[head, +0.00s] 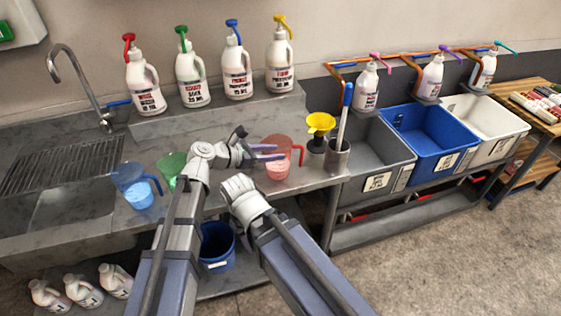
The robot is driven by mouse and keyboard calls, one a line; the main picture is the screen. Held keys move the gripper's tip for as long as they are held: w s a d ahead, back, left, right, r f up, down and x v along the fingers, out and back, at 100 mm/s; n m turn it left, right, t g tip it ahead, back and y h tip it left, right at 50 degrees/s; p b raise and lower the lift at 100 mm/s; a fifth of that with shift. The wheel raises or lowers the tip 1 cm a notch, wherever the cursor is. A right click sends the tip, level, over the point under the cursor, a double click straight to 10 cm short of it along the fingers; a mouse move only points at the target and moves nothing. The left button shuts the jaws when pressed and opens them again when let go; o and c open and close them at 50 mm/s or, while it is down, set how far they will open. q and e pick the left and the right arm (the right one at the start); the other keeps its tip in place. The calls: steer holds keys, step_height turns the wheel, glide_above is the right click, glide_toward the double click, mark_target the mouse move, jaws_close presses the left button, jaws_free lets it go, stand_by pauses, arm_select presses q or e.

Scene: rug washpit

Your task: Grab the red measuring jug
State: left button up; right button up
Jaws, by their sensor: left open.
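The red measuring jug (279,171) stands upright on the grey counter, with its handle on its right side. It is see-through red with pale pink contents low inside. My left gripper (272,152) is open at the jug's left side, its purple-grey fingers overlapping the jug's upper left in the picture. I cannot tell whether they touch it or are in front of it. My right arm's wrist shows below the counter edge, but its gripper fingers do not show.
A blue jug (138,193) and a partly hidden green jug (170,166) stand to the left. Right of the red jug are a yellow funnel (320,122) and a metal cup (337,158) holding a blue-handled tool. Pump bottles line the back ledge. A blue bucket (217,247) sits below.

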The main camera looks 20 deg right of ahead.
mark_target(289, 151)
arm_select(q)
steer(key=b+x, duration=0.1)
steer(key=x, duration=0.2)
steer(key=shift+w+d+f, duration=0.1)
steer(key=shift+d+f, duration=0.1)
jaws_close()
stand_by(1.2)
